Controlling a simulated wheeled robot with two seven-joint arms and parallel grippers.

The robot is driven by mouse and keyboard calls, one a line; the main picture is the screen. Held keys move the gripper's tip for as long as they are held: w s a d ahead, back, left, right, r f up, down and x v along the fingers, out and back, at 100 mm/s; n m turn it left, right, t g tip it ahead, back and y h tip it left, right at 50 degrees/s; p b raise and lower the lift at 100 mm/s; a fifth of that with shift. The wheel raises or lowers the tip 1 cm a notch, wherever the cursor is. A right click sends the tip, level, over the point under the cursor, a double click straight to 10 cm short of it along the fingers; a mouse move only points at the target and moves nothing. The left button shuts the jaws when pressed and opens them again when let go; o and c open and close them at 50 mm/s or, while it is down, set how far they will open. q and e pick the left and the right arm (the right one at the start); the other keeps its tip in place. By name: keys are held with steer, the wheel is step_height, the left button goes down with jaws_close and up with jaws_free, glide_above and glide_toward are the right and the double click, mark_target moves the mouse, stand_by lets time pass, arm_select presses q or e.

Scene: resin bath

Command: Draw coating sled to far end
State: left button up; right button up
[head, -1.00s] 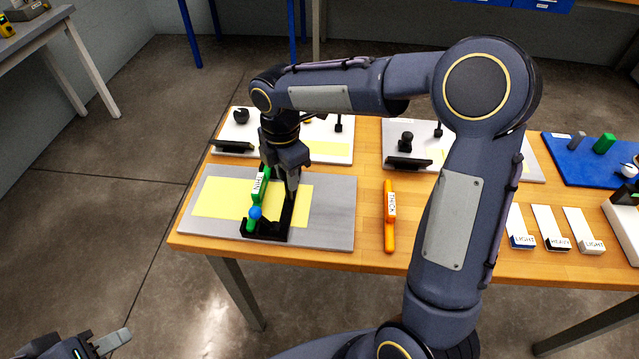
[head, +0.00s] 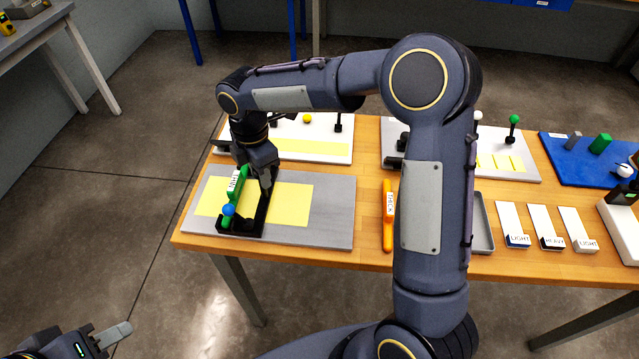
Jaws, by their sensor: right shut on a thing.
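The coating sled (head: 240,226) is a black frame on the grey plate (head: 335,215), over the left part of a yellow sheet (head: 290,205). A green bar (head: 238,186) labelled THIN, with a blue ball (head: 229,210) near its front end, lies along the sled's left side. My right gripper (head: 256,178) is above the sled's rear part, shut on it; the fingers partly hide the contact. My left gripper (head: 104,338) is low at the bottom left, away from the table, and its jaw opening is unclear.
An orange bar (head: 388,232) labelled THICK lies right of the plate. White blocks labelled LIGHT (head: 513,226) and HEAVY (head: 547,228) stand further right, near a grey tray (head: 482,225). A white board (head: 340,150) lies behind the plate. My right arm hides part of the table.

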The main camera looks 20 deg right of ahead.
steer(key=w+a, duration=0.1)
steer(key=a+p, duration=0.1)
steer(key=w+a+p, duration=0.1)
steer(key=a, duration=0.1)
steer(key=shift+w+r, duration=0.1)
steer(key=shift+w, duration=0.2)
steer(key=shift+a, duration=0.1)
steer(key=o, duration=0.9)
steer(key=shift+w+a, duration=0.1)
step_height(320, 180, up, 7)
steer(key=p, duration=0.5)
steer(key=shift+p, duration=0.35)
